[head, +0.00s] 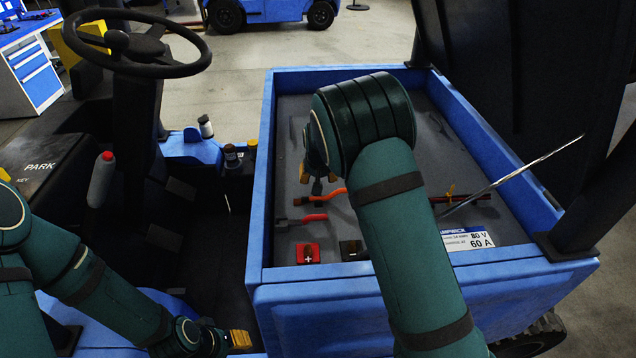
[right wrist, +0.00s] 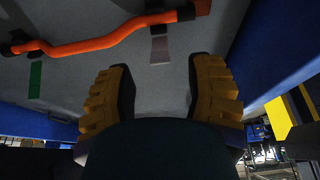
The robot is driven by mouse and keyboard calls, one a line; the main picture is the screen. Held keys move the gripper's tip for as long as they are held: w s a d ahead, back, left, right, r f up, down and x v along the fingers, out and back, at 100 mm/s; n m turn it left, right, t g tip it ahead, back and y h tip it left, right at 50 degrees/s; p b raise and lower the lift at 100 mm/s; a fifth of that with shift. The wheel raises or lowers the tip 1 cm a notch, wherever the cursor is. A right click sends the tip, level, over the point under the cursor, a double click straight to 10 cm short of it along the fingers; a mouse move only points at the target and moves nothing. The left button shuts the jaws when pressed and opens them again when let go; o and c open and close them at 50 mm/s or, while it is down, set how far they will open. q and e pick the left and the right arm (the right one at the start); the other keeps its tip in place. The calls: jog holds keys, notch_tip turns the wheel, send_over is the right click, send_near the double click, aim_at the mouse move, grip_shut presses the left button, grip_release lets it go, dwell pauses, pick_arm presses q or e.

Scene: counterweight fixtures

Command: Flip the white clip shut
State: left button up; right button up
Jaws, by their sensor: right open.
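A pale flat piece, likely the white clip (right wrist: 160,50), lies beside the orange cable (right wrist: 95,42) on the grey floor of the blue bay. It sits just beyond my right fingertips, apart from them. Its exact lid position cannot be told. In the head view I cannot make it out. My right gripper (right wrist: 160,80) is open with nothing between its yellow pads, and it also shows in the head view (head: 318,183), partly behind my arm. My left gripper (head: 240,340) is low at the left, outside the bay; whether it is open is unclear.
The blue bay wall (head: 262,190) surrounds the work area. Inside are a red terminal (head: 307,254), a black terminal (head: 351,249), a red-handled lead (head: 312,218) and a yellow piece (head: 451,192). A green strip (right wrist: 35,80) lies left. A thin metal rod (head: 515,175) slants over the right side.

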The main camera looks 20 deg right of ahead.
jog(key=shift+x, duration=1.65)
grip_shut()
